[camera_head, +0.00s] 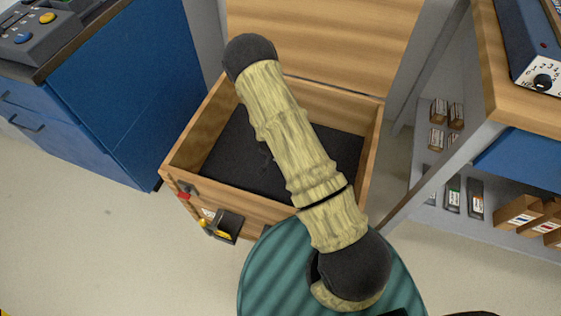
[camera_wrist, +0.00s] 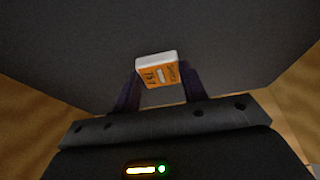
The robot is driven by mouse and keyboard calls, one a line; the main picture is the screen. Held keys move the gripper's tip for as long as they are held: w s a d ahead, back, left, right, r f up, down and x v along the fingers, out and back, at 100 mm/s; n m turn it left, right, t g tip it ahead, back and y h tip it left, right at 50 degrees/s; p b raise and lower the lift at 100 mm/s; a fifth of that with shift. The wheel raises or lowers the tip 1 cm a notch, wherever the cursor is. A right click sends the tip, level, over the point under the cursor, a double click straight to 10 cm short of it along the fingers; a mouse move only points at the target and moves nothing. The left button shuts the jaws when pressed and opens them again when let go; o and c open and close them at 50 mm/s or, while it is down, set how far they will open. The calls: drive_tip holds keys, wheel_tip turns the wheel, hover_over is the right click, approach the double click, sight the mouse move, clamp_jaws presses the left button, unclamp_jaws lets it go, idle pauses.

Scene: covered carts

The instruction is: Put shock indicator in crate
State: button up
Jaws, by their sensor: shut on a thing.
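The shock indicator (camera_wrist: 157,72), a small white and orange block with printed lettering, shows in the wrist view between the two dark fingers of my gripper (camera_wrist: 159,84). My gripper is shut on it. Behind it is a dark grey surface that looks like the crate's lining, with wood at both sides. How high the block is above this surface I cannot tell. The crate (camera_head: 262,208), a wooden box with a dark lined floor and a raised lid, stands in the middle of the head view. My arm crosses over it there and hides part of its inside; my gripper and the block are hidden in that view.
A blue cabinet (camera_head: 120,95) with a control panel stands left of the crate. A wood-topped bench (camera_head: 510,100) with shelves of small boxes is at the right. A red catch and a small black holder (camera_head: 226,226) are on the crate's front. The floor at lower left is clear.

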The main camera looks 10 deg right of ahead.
drive_tip(key=shift+f+b, duration=0.75)
drive_tip(key=shift+f, duration=1.1)
drive_tip(key=shift+f, duration=0.1)
drive_tip(key=o, duration=0.9)
drive_tip(key=shift+o, duration=0.2)
drive_tip(key=p+v, duration=0.4)
drive_tip(key=v, duration=0.8)
drive_tip(key=shift+s, duration=0.1)
